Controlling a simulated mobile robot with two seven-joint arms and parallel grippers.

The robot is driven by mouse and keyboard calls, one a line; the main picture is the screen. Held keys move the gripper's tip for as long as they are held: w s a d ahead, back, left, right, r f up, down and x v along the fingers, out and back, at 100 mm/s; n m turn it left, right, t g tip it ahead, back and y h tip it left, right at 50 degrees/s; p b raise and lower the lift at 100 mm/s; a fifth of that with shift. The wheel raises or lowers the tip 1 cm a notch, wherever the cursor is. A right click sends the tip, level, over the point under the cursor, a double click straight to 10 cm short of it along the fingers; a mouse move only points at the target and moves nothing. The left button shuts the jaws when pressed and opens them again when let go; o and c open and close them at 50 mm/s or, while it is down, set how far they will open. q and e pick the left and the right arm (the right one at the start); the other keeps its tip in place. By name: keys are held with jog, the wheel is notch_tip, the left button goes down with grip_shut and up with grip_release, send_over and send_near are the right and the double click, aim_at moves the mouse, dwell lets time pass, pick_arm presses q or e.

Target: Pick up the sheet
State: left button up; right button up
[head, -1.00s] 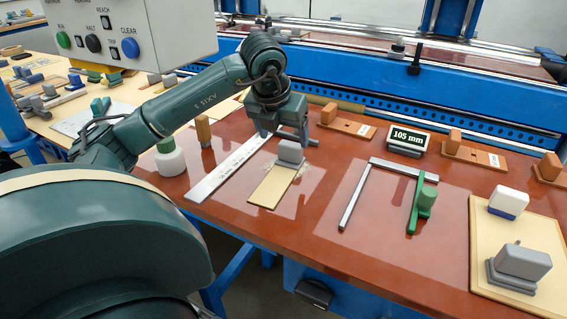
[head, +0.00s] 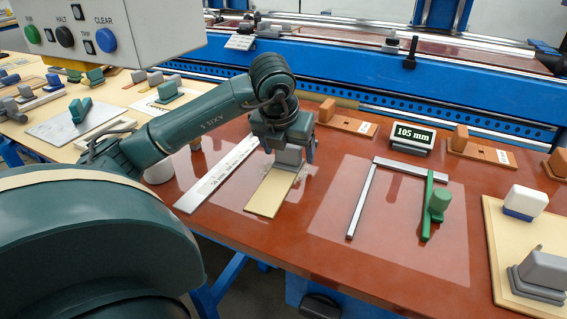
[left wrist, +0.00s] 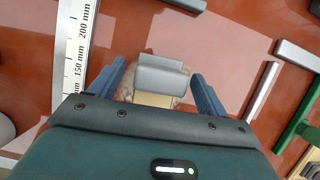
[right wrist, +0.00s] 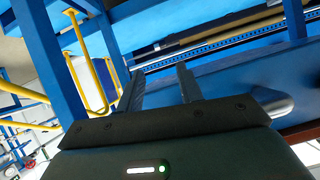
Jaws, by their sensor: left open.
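The sheet (head: 266,196) is a narrow tan strip lying flat on the red-brown table. A grey block (left wrist: 161,76) stands on its far end, and a translucent patch shows around that end. My left gripper (head: 289,157) is directly above this block. In the left wrist view the open fingers (left wrist: 158,82) stand on either side of the block, with gaps showing. The head view partly hides the block behind the gripper. My right gripper (right wrist: 160,75) shows only in its wrist view, with fingers apart and nothing between them, away from the sheet.
A steel ruler (head: 218,174) lies just left of the sheet. A steel and green square (head: 429,205) lies to the right. A 105 mm display (head: 413,136) and wooden blocks (head: 345,120) stand behind. A tan board (head: 497,245) with blocks is at far right.

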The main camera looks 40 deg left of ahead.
pick_arm(q)
jog(key=c, duration=1.1)
jog(key=shift+o, duration=0.2)
